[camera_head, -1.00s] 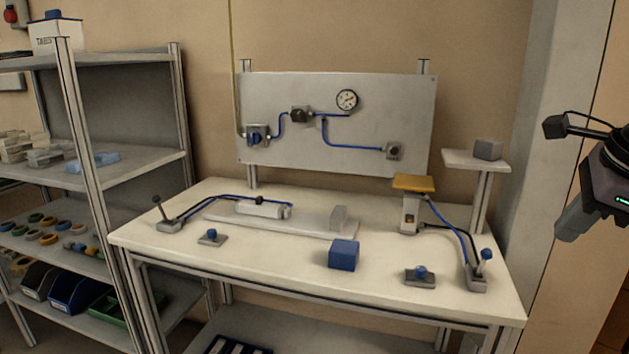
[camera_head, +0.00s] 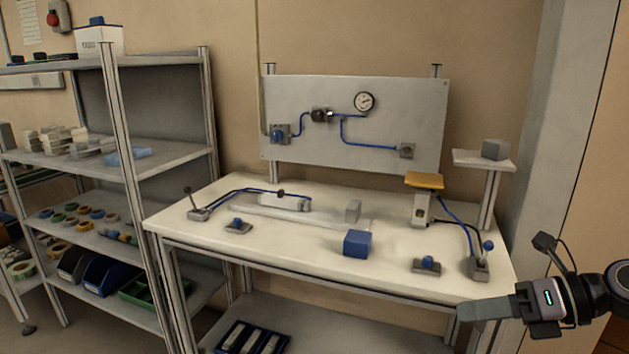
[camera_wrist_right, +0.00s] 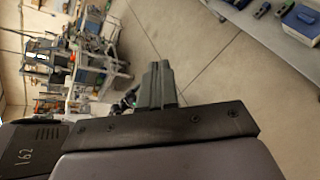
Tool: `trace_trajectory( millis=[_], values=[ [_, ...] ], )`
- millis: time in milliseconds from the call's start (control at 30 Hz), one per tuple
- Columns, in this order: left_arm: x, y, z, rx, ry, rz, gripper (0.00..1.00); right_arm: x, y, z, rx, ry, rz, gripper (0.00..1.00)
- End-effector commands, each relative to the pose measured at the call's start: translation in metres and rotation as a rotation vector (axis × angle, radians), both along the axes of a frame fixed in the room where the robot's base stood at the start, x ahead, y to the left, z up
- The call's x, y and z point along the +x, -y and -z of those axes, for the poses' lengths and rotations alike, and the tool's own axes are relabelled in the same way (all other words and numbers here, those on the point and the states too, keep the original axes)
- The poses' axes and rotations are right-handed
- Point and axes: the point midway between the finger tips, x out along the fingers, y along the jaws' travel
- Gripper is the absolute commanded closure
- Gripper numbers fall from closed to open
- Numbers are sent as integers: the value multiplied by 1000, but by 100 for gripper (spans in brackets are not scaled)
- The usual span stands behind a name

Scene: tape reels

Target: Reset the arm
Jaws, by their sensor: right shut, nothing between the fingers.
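My right gripper (camera_head: 462,312) is at the lower right of the head view, in front of the workbench's right front corner, its fingers pointing left. In the right wrist view its fingers (camera_wrist_right: 160,70) lie side by side, shut and empty. The gripper touches nothing that I can see. My left gripper is in neither view.
The workbench (camera_head: 330,265) carries a blue block (camera_head: 357,244), levers, a grey cylinder and a yellow-topped press (camera_head: 425,181). A shelf rack (camera_head: 170,160) with tape reels stands left. A wall panel (camera_head: 380,90) holds a gauge. The right wrist view shows open floor (camera_wrist_right: 225,60).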

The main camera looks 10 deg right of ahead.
Motion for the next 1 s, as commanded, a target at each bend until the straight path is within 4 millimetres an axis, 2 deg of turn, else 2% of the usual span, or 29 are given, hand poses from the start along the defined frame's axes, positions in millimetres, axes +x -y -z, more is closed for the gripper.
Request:
trace_trajectory(
  millis=[33,167,367,467,667,800,900,1000],
  values=[
    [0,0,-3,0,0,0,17,1,-9,9,131,-41,56,100],
    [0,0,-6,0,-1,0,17,5,-20,31,435,-152,225,100],
    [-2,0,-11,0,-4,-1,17,5,-25,79,862,-374,533,100],
    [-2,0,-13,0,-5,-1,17,-2,-26,111,1056,-508,704,100],
    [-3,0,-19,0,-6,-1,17,-36,-39,187,1399,-816,1072,100],
    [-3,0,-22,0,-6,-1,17,-74,-62,237,1586,-1050,1327,100],
    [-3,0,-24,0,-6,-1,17,-99,-82,263,1681,-1197,1474,100],
    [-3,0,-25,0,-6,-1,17,-118,-98,279,1738,-1302,1576,100]
  ],
)
